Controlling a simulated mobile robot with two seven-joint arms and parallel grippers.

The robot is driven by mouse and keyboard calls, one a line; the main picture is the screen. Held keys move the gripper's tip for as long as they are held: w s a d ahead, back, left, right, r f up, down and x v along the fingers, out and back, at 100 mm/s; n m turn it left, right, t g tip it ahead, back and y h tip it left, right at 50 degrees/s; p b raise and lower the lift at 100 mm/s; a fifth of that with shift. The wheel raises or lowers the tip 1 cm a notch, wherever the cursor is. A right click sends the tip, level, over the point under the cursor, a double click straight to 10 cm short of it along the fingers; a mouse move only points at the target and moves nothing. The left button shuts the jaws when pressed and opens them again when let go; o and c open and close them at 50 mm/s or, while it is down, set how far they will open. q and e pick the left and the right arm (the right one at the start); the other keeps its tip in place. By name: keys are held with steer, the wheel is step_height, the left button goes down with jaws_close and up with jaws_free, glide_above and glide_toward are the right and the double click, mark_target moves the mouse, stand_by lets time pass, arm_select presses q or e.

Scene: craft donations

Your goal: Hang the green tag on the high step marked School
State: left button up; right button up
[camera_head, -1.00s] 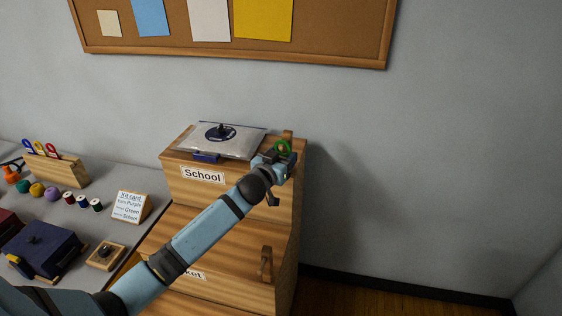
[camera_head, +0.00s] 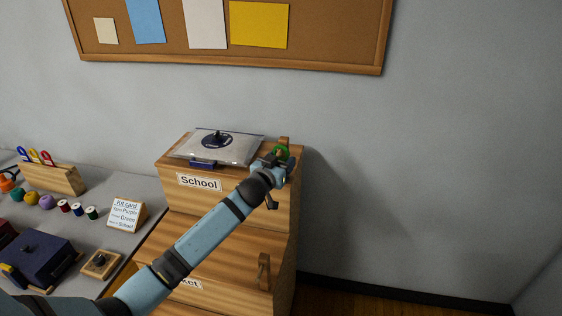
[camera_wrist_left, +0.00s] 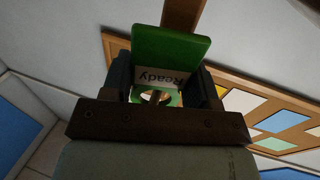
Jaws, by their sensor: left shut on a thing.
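The green tag (camera_head: 281,152) is held at the right end of the high step (camera_head: 240,198), whose front label (camera_head: 199,182) reads School. My left gripper (camera_head: 275,160) is shut on the tag beside the wooden peg (camera_head: 285,141) at the back right of that step. In the left wrist view the tag (camera_wrist_left: 172,48) shows a white label reading Ready and a round ring, between the two fingers (camera_wrist_left: 160,85). I cannot tell whether the ring is around the peg. My right gripper is not in view.
The wall to the right is bare.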

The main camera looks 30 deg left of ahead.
arm_select(q)
steer(key=o, duration=1)
